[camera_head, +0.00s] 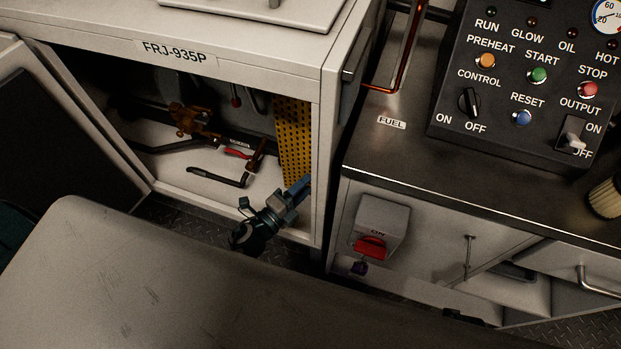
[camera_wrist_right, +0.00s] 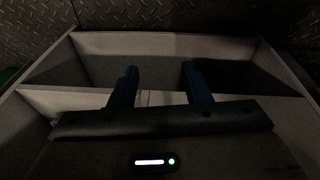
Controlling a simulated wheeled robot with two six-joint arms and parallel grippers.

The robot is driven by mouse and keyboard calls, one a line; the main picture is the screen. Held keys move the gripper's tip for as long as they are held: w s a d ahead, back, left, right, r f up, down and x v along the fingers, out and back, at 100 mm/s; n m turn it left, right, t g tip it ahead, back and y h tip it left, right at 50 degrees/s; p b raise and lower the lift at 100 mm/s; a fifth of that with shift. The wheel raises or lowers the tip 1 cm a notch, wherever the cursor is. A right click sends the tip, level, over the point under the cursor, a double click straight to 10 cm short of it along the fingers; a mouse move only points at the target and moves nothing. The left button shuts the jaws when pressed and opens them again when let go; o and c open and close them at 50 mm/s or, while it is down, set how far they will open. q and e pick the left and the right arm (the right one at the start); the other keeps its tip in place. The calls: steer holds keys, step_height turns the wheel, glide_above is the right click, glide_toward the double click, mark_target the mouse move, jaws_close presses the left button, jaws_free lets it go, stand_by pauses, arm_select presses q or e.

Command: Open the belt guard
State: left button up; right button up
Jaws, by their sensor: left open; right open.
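The belt guard is a yellow perforated panel (camera_head: 294,138) standing upright inside the open cabinet, against its right side, in the head view. Its lower end is partly covered by my left gripper (camera_head: 299,190). That gripper is open and empty, with its blue fingers pointing up and right in front of the guard's lower part; I cannot tell whether they touch it. My right gripper (camera_wrist_right: 161,82) is open in the right wrist view, with nothing between its two fingers, above a grey compartmented box (camera_wrist_right: 60,70).
The cabinet marked FRJ-935P (camera_head: 175,52) holds an orange-brown mechanism (camera_head: 194,122) and red and black parts. To the right are a control panel (camera_head: 530,75), a grey box with a red switch (camera_head: 371,247) and a T-shaped handle (camera_head: 467,256). A large pale surface (camera_head: 150,280) fills the lower left.

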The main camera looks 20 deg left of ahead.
arm_select(q)
steer(key=shift+x, duration=1.4)
jaws_close()
steer(key=shift+a, duration=0.1)
steer(key=shift+s, duration=0.1)
